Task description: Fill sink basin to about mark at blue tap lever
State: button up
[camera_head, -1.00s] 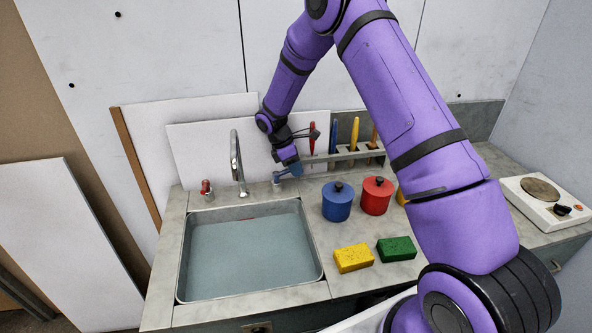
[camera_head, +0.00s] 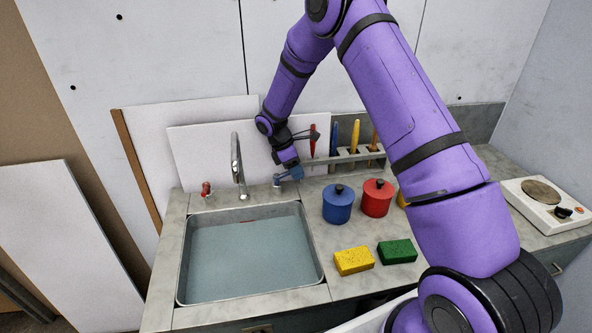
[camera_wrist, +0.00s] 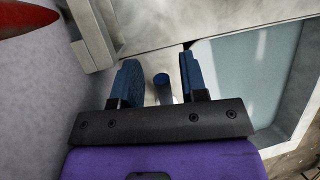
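The sink basin (camera_head: 321,262) holds blue-grey water (camera_head: 245,255). A short red mark (camera_head: 248,219) shows on its far inner wall, just above the water's far edge. The metal spout (camera_head: 237,160) stands behind the basin; I cannot make out a running stream. The blue tap lever (camera_head: 280,178) is right of the spout. My gripper (camera_head: 291,172) is at the lever, reaching down from behind. In the wrist view my gripper (camera_wrist: 158,75) has its fingers apart, with the blue lever end (camera_wrist: 161,80) between them and gaps on both sides.
A red tap handle (camera_head: 206,188) is left of the spout. A blue pot (camera_head: 338,204), a red pot (camera_head: 377,198), a yellow sponge (camera_head: 353,261) and a green sponge (camera_head: 397,251) stand right of the basin. A tool rack (camera_head: 345,157) is close behind my gripper.

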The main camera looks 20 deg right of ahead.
jog(key=v, duration=1)
jog(key=shift+r, duration=0.35)
jog(key=shift+w+r, duration=0.1)
jog(key=s+d+r+m+t+y, duration=0.15)
jog(key=s+r+m, duration=0.25)
jog(key=s+r, duration=0.55)
jog(key=s+d+r+m+t, duration=0.1)
jog(key=s+r+m+t, duration=0.15)
jog(key=s+r, duration=0.75)
jog(key=s+r+m+t+y, duration=0.1)
jog(key=s+r+m+t, duration=0.1)
jog(key=s, duration=0.9)
jog(key=s+d+r+m+t+y, duration=0.1)
jog(key=s+r+m, duration=0.4)
jog(key=s, duration=0.6)
jog(key=shift+d+r+m+t, duration=0.25)
jog(key=shift+m+t, duration=0.45)
jog(key=shift+m, duration=0.35)
